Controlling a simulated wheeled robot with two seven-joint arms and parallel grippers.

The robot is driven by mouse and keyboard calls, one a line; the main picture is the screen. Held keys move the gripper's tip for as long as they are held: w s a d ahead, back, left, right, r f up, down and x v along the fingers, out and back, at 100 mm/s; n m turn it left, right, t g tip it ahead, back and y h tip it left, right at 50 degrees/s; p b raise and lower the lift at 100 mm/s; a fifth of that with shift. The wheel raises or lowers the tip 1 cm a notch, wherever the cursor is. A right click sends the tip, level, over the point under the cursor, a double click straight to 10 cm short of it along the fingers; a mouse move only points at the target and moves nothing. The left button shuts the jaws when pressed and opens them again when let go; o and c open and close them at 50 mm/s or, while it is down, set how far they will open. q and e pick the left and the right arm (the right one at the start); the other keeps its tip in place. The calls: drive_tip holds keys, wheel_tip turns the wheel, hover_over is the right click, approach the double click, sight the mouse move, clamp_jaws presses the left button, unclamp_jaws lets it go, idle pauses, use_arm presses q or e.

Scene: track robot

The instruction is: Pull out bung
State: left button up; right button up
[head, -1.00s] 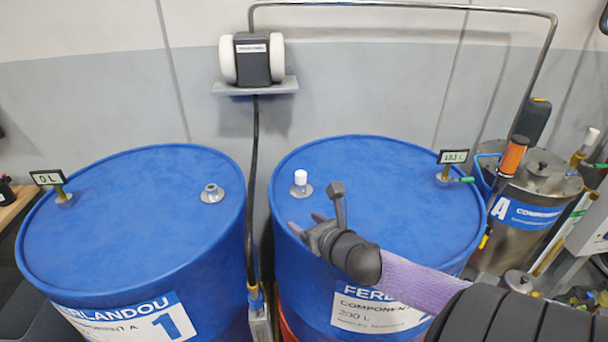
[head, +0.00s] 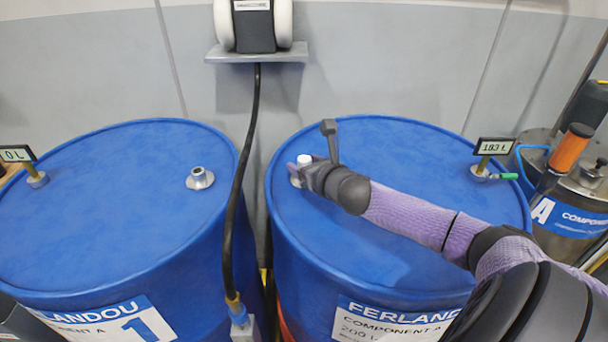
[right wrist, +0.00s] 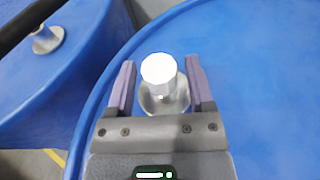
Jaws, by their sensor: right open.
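The white bung (head: 304,160) stands upright in a metal collar on the lid of the right blue drum (head: 400,150). In the right wrist view the bung (right wrist: 158,70) sits between the two purple fingers, with a visible space on each side. My right gripper (right wrist: 160,85) is open around it and does not visibly touch it. In the head view the right gripper (head: 298,172) partly hides the collar and the lower part of the bung. My left gripper is not in view.
The left blue drum (head: 110,190) has an empty metal collar (head: 200,178) and a gauge reading 0 L (head: 17,154). A black hose (head: 245,150) hangs between the drums. A gauge reading 183 L (head: 495,147) stands at the right drum's far right.

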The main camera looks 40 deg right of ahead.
drive_tip(key=shift+w+d+f, duration=0.1)
drive_tip(key=shift+w, duration=0.2)
idle(0.4)
drive_tip(key=shift+p, duration=0.35)
clamp_jaws()
idle(0.5)
